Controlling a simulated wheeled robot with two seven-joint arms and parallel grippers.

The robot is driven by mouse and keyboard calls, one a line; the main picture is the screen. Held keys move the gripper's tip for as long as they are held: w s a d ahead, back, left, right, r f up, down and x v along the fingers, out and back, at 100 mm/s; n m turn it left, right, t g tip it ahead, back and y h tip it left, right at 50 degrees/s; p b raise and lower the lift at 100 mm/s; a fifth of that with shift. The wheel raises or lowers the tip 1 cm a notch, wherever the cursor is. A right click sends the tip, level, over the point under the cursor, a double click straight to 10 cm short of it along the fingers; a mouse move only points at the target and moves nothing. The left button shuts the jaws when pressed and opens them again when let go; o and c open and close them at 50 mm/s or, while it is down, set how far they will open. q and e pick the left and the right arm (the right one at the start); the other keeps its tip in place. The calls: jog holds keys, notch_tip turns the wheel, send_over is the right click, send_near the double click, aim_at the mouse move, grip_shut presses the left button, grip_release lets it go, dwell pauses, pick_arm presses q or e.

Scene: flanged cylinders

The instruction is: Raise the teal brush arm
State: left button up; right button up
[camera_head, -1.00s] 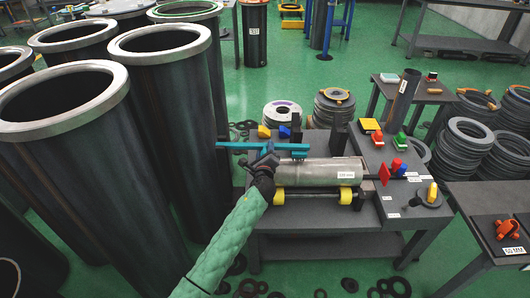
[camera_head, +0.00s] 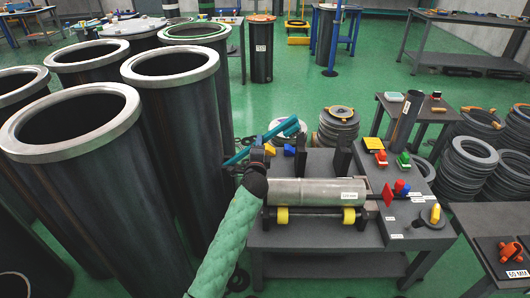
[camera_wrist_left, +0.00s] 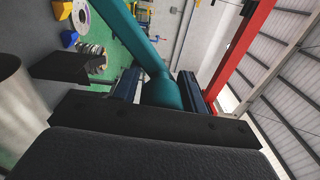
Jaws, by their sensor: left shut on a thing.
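The teal brush arm (camera_head: 283,132) shows at the back left of the grey bench (camera_head: 310,240). It slants up from lower left to upper right. My left gripper (camera_head: 258,157) is at its left part, at the left end of the grey metal cylinder. In the left wrist view the teal arm (camera_wrist_left: 128,28) runs to a rounded teal piece (camera_wrist_left: 161,93), and my left gripper (camera_wrist_left: 158,88) is shut on that piece. The gripper hides part of the arm in the head view. My right gripper is in neither view.
The labelled metal cylinder (camera_head: 315,191) lies on yellow rollers (camera_head: 349,216) just right of my left gripper. Tall dark flanged cylinders (camera_head: 175,65) stand close at the left. A red paddle (camera_head: 387,195) and coloured buttons are at the bench's right. Green floor lies behind.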

pick_arm(q)
jog(key=a+r+n+p, duration=0.1)
jog(key=a+r+n, duration=0.1)
jog(key=a, duration=0.1)
jog(key=a+r+n, duration=0.2)
jog(key=a+r, duration=0.1)
jog(key=shift+r+n+p, duration=0.15)
jog(key=shift+n+p, duration=0.2)
jog(key=shift+n, duration=0.05)
jog(key=a+n, duration=0.2)
jog(key=a, duration=0.1)
jog(key=a+n+p, duration=0.1)
jog(key=a+n, duration=0.1)
jog(key=a, duration=0.1)
jog(key=a+r+n+y, duration=0.1)
jog(key=a+n, duration=0.1)
jog(key=a, duration=0.1)
jog(key=shift+n, duration=0.3)
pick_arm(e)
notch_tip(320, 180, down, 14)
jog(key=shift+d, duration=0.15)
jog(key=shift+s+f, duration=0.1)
pick_arm(q)
jog(key=o, duration=1.2)
jog(key=shift+a+f, duration=0.1)
jog(key=shift+a, duration=0.05)
jog(key=shift+f, duration=0.15)
